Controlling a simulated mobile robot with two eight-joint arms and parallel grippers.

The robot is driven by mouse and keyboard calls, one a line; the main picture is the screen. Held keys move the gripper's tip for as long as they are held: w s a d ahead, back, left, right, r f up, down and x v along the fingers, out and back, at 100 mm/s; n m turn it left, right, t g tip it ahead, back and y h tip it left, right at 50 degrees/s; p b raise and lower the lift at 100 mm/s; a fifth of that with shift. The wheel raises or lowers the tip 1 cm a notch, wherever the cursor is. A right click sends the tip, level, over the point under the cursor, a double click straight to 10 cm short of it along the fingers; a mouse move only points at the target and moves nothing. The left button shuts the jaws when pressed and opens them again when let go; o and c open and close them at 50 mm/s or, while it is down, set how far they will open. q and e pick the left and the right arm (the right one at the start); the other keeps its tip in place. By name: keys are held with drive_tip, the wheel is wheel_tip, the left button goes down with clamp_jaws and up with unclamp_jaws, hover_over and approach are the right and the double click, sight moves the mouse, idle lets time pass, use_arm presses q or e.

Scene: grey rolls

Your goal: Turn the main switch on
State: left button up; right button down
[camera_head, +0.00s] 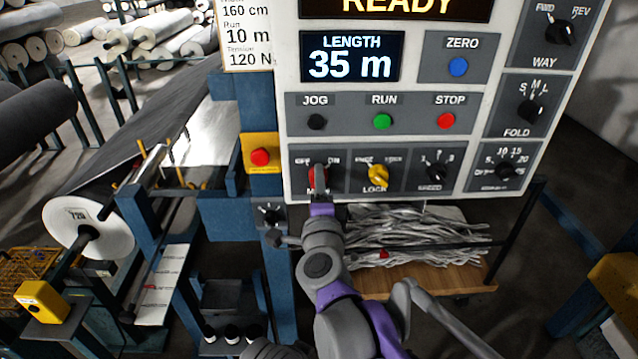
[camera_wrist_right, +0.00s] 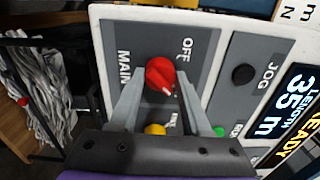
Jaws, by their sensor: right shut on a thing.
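The main switch is a red knob (camera_wrist_right: 160,72) on the grey panel, with OFF and MAIN printed beside it in the right wrist view. A white mark on the knob points down and slightly right there, away from OFF; the label on that side is mostly hidden by a finger. In the head view only a bit of the red knob (camera_head: 311,175) shows. My right gripper (camera_head: 320,172) reaches it from below and covers most of it. In the wrist view the right gripper (camera_wrist_right: 158,88) has one finger on each side of the knob, shut on it. My left gripper is not seen.
A yellow lock knob (camera_head: 378,175) sits close to the right of the main switch, then a black speed knob (camera_head: 435,172). JOG, RUN and STOP buttons (camera_head: 446,120) are above. A red button on a yellow box (camera_head: 260,157) is to the left. The display reads READY.

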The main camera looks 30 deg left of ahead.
drive_tip(key=shift+c, duration=1.8)
unclamp_jaws()
drive_tip(key=v, duration=1.1)
drive_tip(key=shift+b, duration=0.45)
drive_tip(key=shift+a, duration=0.1)
